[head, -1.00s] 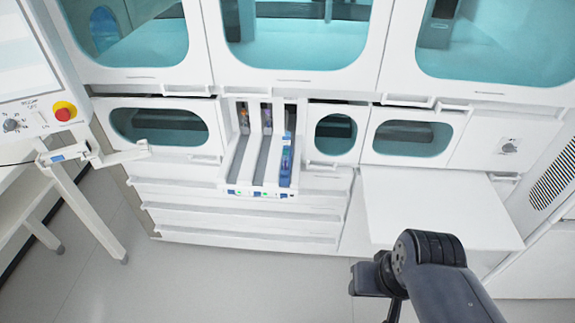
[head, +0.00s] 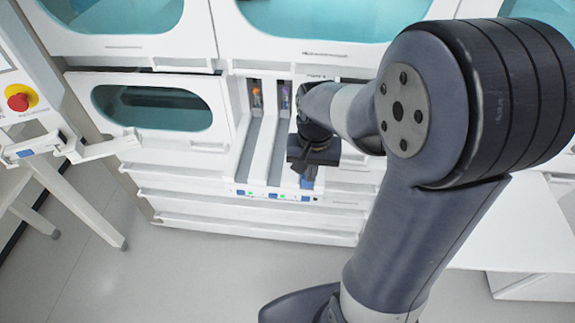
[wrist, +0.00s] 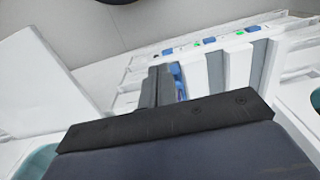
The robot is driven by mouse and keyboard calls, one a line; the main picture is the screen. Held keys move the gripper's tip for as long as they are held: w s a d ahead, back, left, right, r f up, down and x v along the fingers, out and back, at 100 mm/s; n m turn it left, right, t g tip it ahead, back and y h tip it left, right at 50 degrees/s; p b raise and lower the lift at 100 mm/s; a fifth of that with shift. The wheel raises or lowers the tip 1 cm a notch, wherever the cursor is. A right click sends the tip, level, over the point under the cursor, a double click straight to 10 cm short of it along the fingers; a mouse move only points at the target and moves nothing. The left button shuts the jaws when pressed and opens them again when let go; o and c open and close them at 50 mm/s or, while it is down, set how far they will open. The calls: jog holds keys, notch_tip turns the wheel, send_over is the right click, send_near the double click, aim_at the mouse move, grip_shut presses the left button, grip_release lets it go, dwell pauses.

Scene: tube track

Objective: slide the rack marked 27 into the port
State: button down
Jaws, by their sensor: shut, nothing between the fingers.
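The port is a white bay with three lanes and a front tray (head: 232,172) that sticks out. In the wrist view, part of a blue rack (wrist: 177,78) shows in one lane, right beside my fingers. In the head view my gripper and arm hide most of that rack in the right-hand lane. No number 27 can be read. My gripper (head: 308,178) is shut and empty over the right-hand lane, and its dark fingers also show in the wrist view (wrist: 158,86). I cannot tell whether they touch the rack.
Small green and blue lights line the tray's front. A bracket (head: 105,146) juts out at left. A white shelf (head: 510,225) lies at right, partly behind my arm.

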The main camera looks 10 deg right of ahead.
aim_at(308, 185)
jog(key=w+f, duration=0.1)
jog(key=f, duration=0.2)
jog(key=w+f, duration=0.1)
jog(key=f, duration=0.2)
jog(key=w+f+p, duration=0.1)
jog(key=f, duration=0.3)
jog(key=shift+w+d, duration=0.2)
jog(key=shift+d, duration=0.15)
jog(key=shift+w+d+f, duration=0.1)
jog(key=shift+w+d, duration=0.05)
jog(key=shift+w, duration=0.35)
